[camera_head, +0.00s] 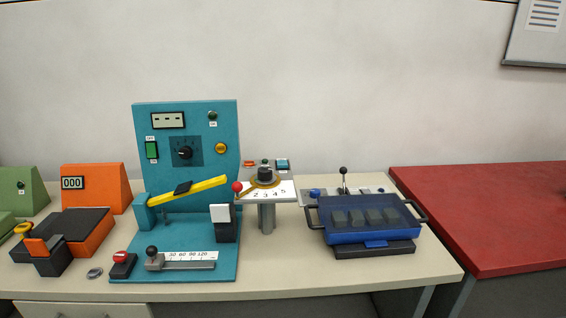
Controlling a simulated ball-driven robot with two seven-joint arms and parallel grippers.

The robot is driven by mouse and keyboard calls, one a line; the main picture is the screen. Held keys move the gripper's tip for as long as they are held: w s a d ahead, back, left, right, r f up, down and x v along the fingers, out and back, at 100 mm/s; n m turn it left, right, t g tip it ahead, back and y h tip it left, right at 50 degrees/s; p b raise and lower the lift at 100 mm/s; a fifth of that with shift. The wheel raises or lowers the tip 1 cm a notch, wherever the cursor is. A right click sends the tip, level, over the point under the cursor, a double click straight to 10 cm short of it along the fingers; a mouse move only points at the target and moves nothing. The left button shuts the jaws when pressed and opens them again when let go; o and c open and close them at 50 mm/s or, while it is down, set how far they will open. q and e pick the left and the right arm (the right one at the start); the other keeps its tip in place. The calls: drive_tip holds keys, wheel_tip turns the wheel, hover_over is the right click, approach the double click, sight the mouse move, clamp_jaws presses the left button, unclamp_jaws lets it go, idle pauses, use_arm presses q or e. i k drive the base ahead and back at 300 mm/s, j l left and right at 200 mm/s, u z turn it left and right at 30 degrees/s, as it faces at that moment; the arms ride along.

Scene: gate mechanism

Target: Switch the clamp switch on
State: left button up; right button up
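A teal gate machine (222,130) stands on the beige table. On its upright panel are a green rocker switch (152,149) with small labels above and below it, a black dial (185,153), a yellow button (221,148) and a small green lamp or button (213,116). A black block with a red top (121,257) sits at the front left of its base. I cannot read which control is the clamp switch, nor its position. A yellow gate bar (205,188) tilts up to the right. Neither of my grippers is in view.
A black-knobbed slider (152,252) lies on the teal base. A numbered dial stand (267,212) and a blue lidded tray (365,222) stand to the right. An orange machine (92,185) is at the left. A red table (490,215) adjoins at the right.

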sight(281, 164)
drive_tip(key=l+u, duration=0.1)
drive_tip(key=u, duration=0.6)
drive_tip(key=l+u, duration=0.15)
drive_tip(key=u, duration=0.25)
drive_tip(key=k+l+u, duration=0.65)
drive_tip(key=l+u, duration=0.15)
drive_tip(key=k+l+u, duration=0.1)
drive_tip(key=k+l, duration=0.5)
